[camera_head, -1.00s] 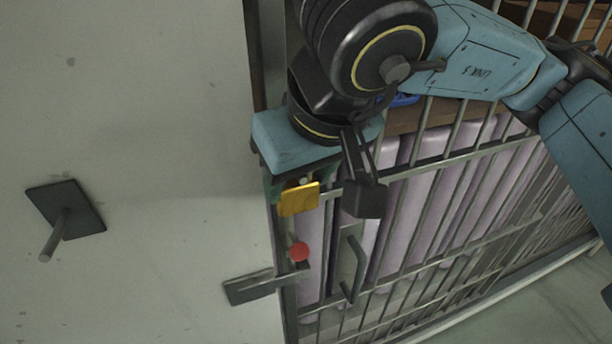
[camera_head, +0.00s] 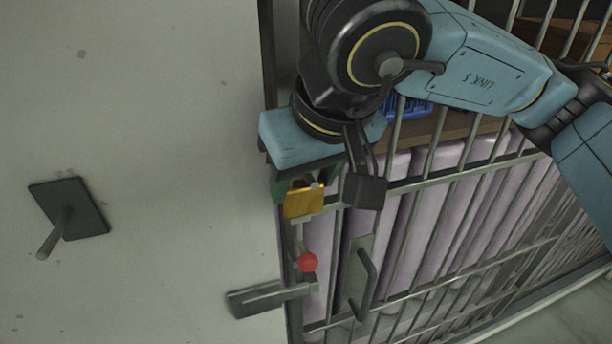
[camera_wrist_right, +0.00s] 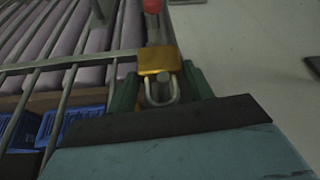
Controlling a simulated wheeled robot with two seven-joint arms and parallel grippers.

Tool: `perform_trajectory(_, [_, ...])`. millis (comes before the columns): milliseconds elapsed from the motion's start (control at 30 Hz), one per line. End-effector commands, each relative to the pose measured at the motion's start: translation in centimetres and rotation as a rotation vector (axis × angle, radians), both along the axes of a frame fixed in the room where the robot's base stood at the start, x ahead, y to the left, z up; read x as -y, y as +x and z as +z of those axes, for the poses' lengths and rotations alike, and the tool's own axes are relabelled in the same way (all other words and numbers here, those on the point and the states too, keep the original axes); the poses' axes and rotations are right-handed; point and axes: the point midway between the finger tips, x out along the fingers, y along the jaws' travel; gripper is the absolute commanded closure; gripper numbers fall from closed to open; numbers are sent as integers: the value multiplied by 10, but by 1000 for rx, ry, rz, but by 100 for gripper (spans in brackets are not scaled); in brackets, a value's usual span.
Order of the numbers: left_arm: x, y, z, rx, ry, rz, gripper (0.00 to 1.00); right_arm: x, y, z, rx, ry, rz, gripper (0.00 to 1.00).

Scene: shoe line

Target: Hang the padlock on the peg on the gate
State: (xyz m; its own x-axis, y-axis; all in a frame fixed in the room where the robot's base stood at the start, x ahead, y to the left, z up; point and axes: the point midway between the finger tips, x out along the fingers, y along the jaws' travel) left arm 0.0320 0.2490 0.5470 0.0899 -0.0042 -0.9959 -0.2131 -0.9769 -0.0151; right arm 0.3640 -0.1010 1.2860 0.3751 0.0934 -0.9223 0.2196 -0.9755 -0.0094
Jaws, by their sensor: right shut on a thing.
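My right gripper (camera_head: 304,184) points down at the gate's left edge, its green fingers shut on a gold padlock (camera_head: 303,203). In the right wrist view the padlock's gold body (camera_wrist_right: 158,61) sits between the fingers, with its silver shackle (camera_wrist_right: 176,91) toward the wrist. A grey round stub, seemingly the peg (camera_wrist_right: 163,79), shows inside the shackle's outline; in the head view its pale end (camera_head: 316,187) is just above the padlock. I cannot tell whether the shackle is around it or only in line with it. My left gripper is not in view.
The barred gate (camera_head: 424,184) has a handle (camera_head: 367,285) and a red knob (camera_head: 308,262) below the padlock. A latch bar (camera_head: 270,297) lies lower left. A dark plate with a rod (camera_head: 85,205) is on the pale wall. Blue crates (camera_wrist_right: 60,124) stand behind the bars.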

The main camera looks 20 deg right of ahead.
Motion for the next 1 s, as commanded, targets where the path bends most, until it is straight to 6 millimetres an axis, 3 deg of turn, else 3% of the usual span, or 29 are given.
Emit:
perform_trajectory(300, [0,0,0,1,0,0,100,0,0,0,2,0,0,78])
perform_trajectory(333, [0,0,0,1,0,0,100,0,0,0,2,0,0,48])
perform_trajectory(533, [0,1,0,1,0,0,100,0,0,0,1,0,0,23])
perform_trajectory(833, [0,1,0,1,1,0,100,0,-1,2,1,0,0,23])
perform_trajectory(1000, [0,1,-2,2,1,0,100,2,-8,21,5,2,0,23])
